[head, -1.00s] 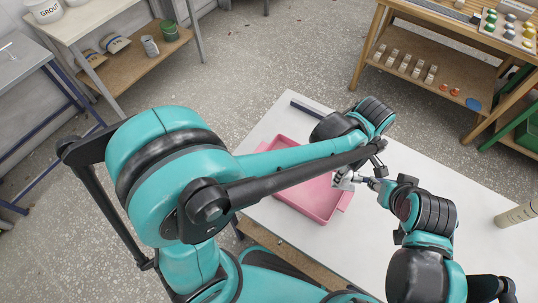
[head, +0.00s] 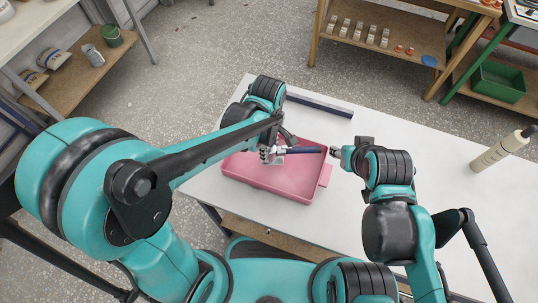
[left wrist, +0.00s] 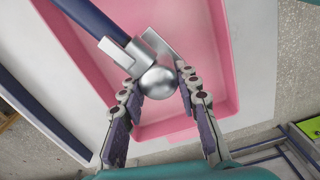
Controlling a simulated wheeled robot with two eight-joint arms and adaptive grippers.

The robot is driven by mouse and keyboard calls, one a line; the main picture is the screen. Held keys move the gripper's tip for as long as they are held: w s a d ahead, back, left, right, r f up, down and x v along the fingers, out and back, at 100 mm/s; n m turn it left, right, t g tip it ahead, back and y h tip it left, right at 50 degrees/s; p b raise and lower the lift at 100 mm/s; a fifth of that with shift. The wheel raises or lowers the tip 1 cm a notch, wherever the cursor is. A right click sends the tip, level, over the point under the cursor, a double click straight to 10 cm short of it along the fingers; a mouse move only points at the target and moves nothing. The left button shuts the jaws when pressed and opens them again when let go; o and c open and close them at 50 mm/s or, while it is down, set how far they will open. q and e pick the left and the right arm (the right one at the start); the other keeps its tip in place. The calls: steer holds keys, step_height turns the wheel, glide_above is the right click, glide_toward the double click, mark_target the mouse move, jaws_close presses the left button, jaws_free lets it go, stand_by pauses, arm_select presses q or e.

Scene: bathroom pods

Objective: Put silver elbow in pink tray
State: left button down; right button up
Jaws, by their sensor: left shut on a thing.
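The silver elbow (left wrist: 158,82) is between the two fingers of my left gripper (left wrist: 157,90), which is shut on it. A dark blue bar (left wrist: 92,18) runs from the silver pieces toward the upper left of the wrist view. In the head view my left gripper (head: 277,150) and the elbow (head: 267,155) are over the pink tray (head: 262,178), and the blue bar (head: 304,150) points right. Whether the elbow touches the tray floor is unclear. My right gripper (head: 336,153) is at the bar's right end; its fingers are too small to read.
Another dark blue bar (head: 320,106) lies on the white table (head: 430,165) behind the tray. A beige bottle (head: 500,150) stands at the table's right. The table between my right arm and the bottle is clear. Wooden shelves stand beyond.

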arm_select(q)
steer(key=shift+f+b, duration=0.7)
steer(key=shift+f, duration=1.15)
steer(key=shift+f, duration=0.1)
steer(key=c, duration=1.1)
jaws_free()
